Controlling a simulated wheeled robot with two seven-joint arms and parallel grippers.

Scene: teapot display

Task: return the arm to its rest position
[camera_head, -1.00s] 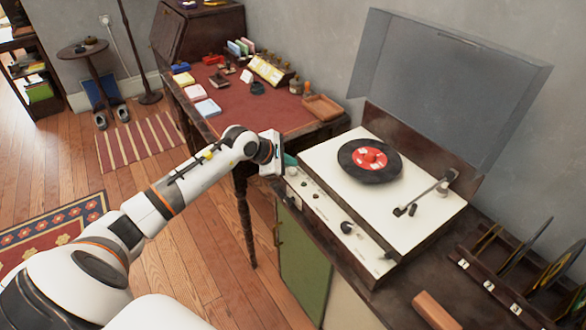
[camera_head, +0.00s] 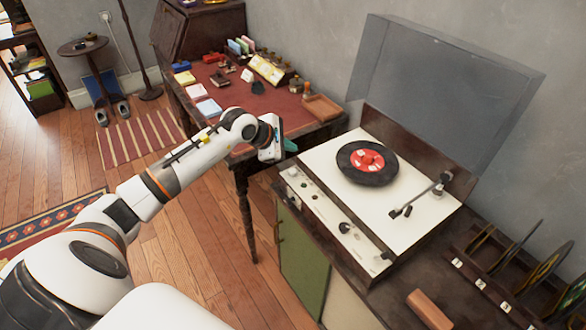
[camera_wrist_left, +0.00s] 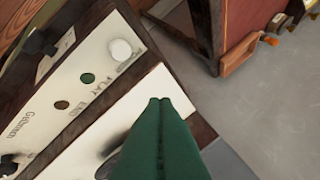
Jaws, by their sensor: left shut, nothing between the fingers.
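My left arm reaches in from the lower left in the head view. In the left wrist view the green fingers (camera_wrist_left: 160,101) are pressed together, over the player's white panel with a button marked PLAY. A black record with a red label (camera_head: 368,162) lies on the player. The tonearm (camera_head: 425,196) is off to the right of the record. My right gripper is not in view.
The player's grey lid (camera_head: 440,85) stands open behind it. A red-topped desk (camera_head: 285,112) with small boxes, bottles and a wooden tray (camera_head: 322,107) stands beyond the gripper. A record rack (camera_head: 500,285) and a brown block (camera_head: 430,309) are at the lower right. Open floor lies left.

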